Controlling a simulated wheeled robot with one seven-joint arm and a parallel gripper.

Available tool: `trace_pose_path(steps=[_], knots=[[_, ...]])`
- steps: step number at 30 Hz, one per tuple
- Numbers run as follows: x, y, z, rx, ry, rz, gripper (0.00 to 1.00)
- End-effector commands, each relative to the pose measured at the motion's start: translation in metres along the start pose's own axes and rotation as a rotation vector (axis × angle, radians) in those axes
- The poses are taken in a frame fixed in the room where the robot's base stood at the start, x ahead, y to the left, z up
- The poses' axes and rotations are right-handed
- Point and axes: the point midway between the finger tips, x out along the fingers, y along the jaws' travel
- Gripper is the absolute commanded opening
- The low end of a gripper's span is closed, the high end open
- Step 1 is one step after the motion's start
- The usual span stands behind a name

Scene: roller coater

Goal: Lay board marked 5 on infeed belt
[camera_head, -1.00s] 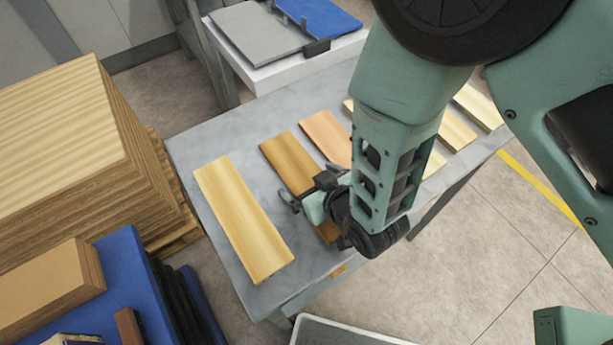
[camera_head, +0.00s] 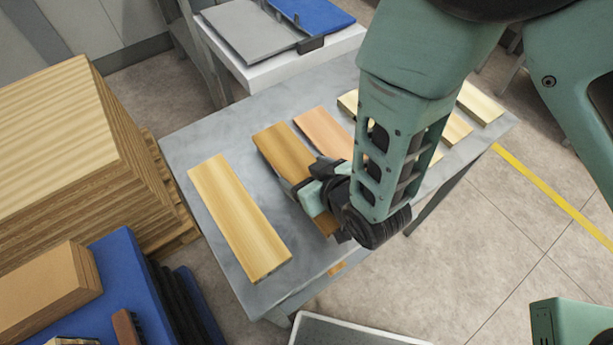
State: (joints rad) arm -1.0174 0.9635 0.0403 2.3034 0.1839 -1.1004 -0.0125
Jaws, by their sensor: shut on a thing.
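Several wooden boards lie in a row on a grey metal table (camera_head: 238,122). My gripper (camera_head: 310,194) is shut on the darker brown board (camera_head: 282,148), second from the left, gripping it across its width near the middle. My gripper and wrist hide part of this board. I see no number on any board, so I cannot tell which is marked 5. A pale yellow board (camera_head: 238,217) lies to the left, apart from my gripper. A pinkish board (camera_head: 322,131) lies to the right. I cannot make out the infeed belt for certain.
A tall stack of wood sheets (camera_head: 60,130) stands left of the table. A blue surface with a brown box (camera_head: 50,290) is at the lower left. A white stand with grey and blue panels (camera_head: 250,40) is behind the table. A grey tray-like surface (camera_head: 350,332) is at the bottom.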

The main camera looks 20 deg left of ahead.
Motion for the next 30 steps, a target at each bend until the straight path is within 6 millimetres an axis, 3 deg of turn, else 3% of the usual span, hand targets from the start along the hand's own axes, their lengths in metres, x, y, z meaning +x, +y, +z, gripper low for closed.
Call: trace_pose_path(steps=[16, 30], knots=[[-0.035, 0.000, -0.052, 0.002, 0.004, 0.000, 0.41], [-0.045, 0.000, -0.065, 0.001, 0.000, 0.000, 0.41]])
